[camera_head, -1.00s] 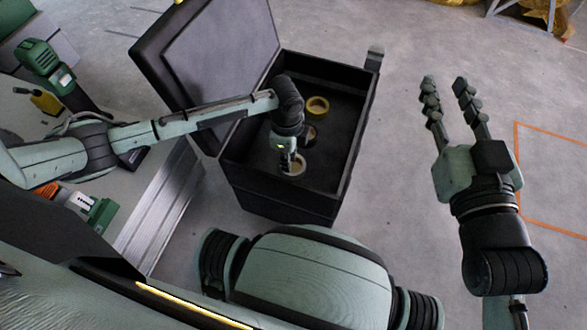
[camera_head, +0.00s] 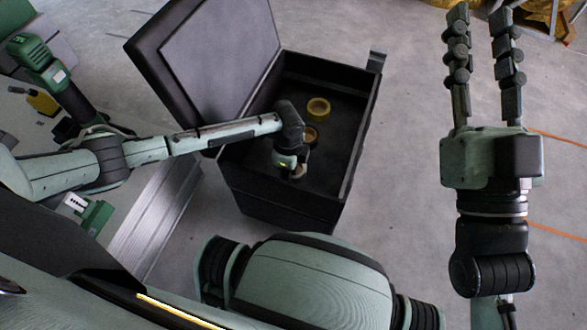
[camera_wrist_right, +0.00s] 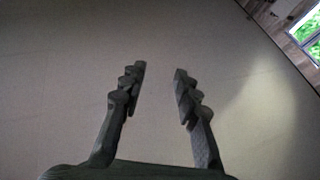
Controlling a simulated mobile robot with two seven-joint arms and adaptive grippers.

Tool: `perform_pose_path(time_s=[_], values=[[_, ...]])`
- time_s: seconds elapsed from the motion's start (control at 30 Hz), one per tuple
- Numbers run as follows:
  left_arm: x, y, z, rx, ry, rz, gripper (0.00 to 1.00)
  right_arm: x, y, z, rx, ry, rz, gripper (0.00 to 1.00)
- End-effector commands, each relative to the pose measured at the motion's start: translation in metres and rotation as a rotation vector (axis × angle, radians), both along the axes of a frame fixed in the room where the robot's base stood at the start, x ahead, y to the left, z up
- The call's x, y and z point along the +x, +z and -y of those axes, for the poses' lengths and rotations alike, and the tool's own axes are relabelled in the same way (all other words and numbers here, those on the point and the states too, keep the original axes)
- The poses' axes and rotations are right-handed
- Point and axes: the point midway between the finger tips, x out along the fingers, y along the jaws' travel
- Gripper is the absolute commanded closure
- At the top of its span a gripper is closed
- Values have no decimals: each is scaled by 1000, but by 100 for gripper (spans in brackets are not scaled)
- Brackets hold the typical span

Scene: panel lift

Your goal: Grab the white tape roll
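The white tape roll (camera_head: 301,168) lies in the open black box, near its front side, and shows only partly in the head view. My left gripper (camera_head: 295,174) reaches down into the box right at this roll and hides much of it. Its fingers are mostly hidden under the wrist, so I cannot tell whether they are open or shut on the roll. My right gripper (camera_head: 479,18) is open and empty, out to the right over the floor. The right wrist view also shows its two fingers apart (camera_wrist_right: 159,68) with nothing between them.
The black box (camera_head: 290,205) stands on the floor with its lid (camera_head: 215,50) tilted open to the left. A yellow tape roll (camera_head: 318,107) and a brownish roll (camera_head: 311,134) lie farther back inside. A green power tool (camera_head: 40,62) is at the upper left. Floor right of the box is clear.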

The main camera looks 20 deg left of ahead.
Motion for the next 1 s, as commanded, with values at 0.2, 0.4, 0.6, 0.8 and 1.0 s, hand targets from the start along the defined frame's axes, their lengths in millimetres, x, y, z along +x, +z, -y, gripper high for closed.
perform_pose_path(time_s=[0.2,0.4,0.6,0.8,1.0], values=[[0,0,0,0,0,0,93,0,0,0,-1,0,-2,69],[0,1,0,0,0,0,100,0,0,0,-1,0,-2,69],[0,1,0,-1,0,0,100,0,0,0,-1,0,-2,69],[1,18,1,-1,0,2,100,3,-6,-3,-21,5,-62,69],[1,54,0,-1,0,2,100,15,-42,0,-107,-9,-251,69]])
